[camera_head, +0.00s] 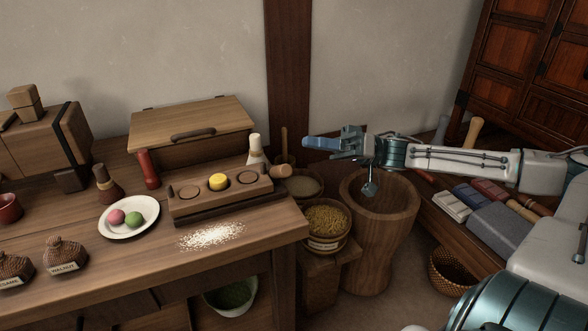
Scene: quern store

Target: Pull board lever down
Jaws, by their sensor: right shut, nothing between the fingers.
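The wooden board (225,205) with three round hollows sits on the table, a yellow round piece (217,181) in its middle hollow. My right gripper (322,146) is shut and empty, pointing left. It appears above the mortar and right of the board, well apart from the red handle. My left gripper is not in view.
A lidded wooden box (190,130) stands behind the board. A plate (128,230) with pink and green balls and a dark bottle (107,185) are left of the handle. White powder (212,236) lies in front. A big mortar (368,260) stands right of the table.

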